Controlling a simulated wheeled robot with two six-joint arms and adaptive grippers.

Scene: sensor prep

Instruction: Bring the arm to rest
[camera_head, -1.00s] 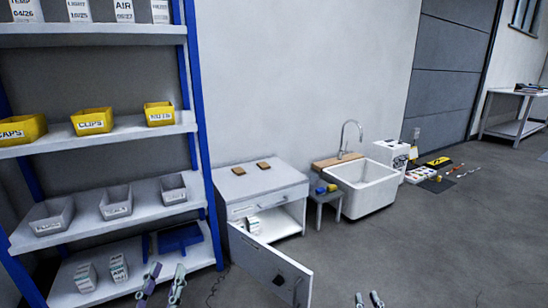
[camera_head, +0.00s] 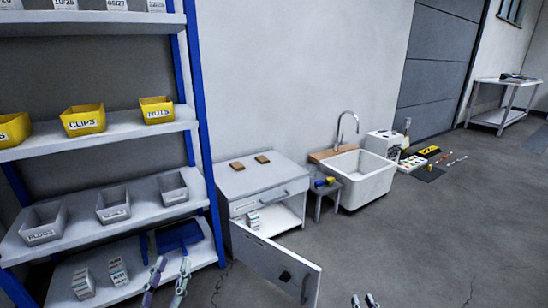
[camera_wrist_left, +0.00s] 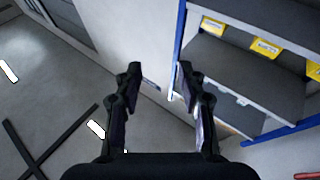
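My left gripper (camera_head: 171,265) shows at the bottom of the head view, in front of the blue-framed shelf's lower right part. Its two fingers stand apart with nothing between them. In the left wrist view its fingers (camera_wrist_left: 160,80) are also apart and empty, with the wall and shelf beyond. My right gripper (camera_head: 364,300) shows only its fingertips at the bottom edge, over bare floor. They stand apart with nothing seen between them; the rest of it is out of frame.
The shelf (camera_head: 204,150) holds yellow bins (camera_head: 83,120), grey bins (camera_head: 113,204) and boxes. Beside it a grey cabinet (camera_head: 262,185) has its lower door (camera_head: 275,265) swung open into the room.

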